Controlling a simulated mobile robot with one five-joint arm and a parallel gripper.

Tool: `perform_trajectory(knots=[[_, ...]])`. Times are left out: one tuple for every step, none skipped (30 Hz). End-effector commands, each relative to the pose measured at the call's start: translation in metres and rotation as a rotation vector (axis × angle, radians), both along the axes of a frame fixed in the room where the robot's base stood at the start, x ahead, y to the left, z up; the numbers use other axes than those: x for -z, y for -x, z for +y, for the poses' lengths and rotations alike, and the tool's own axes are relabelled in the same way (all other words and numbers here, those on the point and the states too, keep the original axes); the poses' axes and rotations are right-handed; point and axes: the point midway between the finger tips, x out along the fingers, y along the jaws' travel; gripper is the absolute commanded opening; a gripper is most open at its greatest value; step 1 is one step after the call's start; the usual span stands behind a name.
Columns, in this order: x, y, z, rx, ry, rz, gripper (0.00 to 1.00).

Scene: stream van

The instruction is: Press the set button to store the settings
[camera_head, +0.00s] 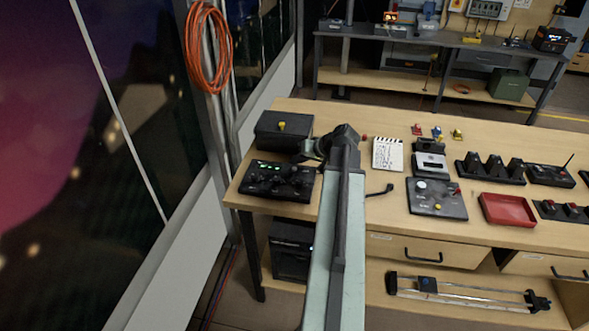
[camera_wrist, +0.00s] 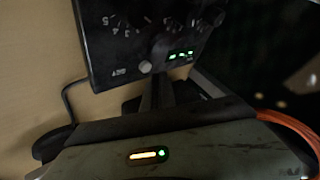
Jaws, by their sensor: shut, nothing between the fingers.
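A black control unit (camera_head: 278,183) with green lit digits and several knobs sits at the left end of the workbench. In the wrist view the same unit (camera_wrist: 110,45) fills the top, with a numbered dial, green digits and a small pale round button (camera_wrist: 145,67). Small lettering beside the button is too blurred to read, so I cannot tell whether it is the set button. In the head view my gripper (camera_head: 308,152) is over the unit's back right.
A black box with a yellow knob (camera_head: 283,130) stands behind the unit. A clapper-style card (camera_head: 388,154), a grey switch panel (camera_head: 436,198) and a red tray (camera_head: 507,209) lie to the right. The window wall is close on the left. A cable (camera_wrist: 68,100) runs beside the unit.

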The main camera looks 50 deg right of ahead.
Motion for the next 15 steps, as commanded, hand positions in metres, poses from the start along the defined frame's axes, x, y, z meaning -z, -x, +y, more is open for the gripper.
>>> perform_trajectory(knots=[[0.0, 0.0, 0.0, 0.0, 0.0, 0.0, 0.0], [0.0, 0.0, 0.0, 0.0, 0.0, 0.0, 0.0], [0.0001, 0.0001, 0.0, 0.0, 0.0, 0.0, 0.0], [0.0005, 0.0, -0.0001, 0.0, 0.0, 0.0, 0.0], [0.0012, 0.0, 0.0, 0.0, 0.0, 0.0, 0.0], [0.0025, -0.0001, -0.0001, 0.0, 0.0, 0.0, 0.0], [0.0038, -0.0001, -0.0001, 0.0, 0.0, 0.0, 0.0], [0.0052, -0.0001, -0.0001, 0.0, 0.0, 0.0, 0.0], [0.0071, -0.0002, -0.0001, 0.0, 0.0, 0.0, 0.0], [0.0083, -0.0002, -0.0001, 0.0, 0.0, 0.0, 0.0], [0.0092, -0.0003, -0.0001, 0.0, 0.0, 0.0, 0.0], [0.0096, -0.0003, -0.0002, 0.0, 0.0, 0.0, 0.0], [0.0095, -0.0003, -0.0002, 0.0, 0.0, 0.0, 0.0], [0.009, -0.0003, -0.0001, 0.0, 0.0, 0.0, 0.0], [0.0086, -0.0003, -0.0001, 0.0, 0.0, 0.0, 0.0]])
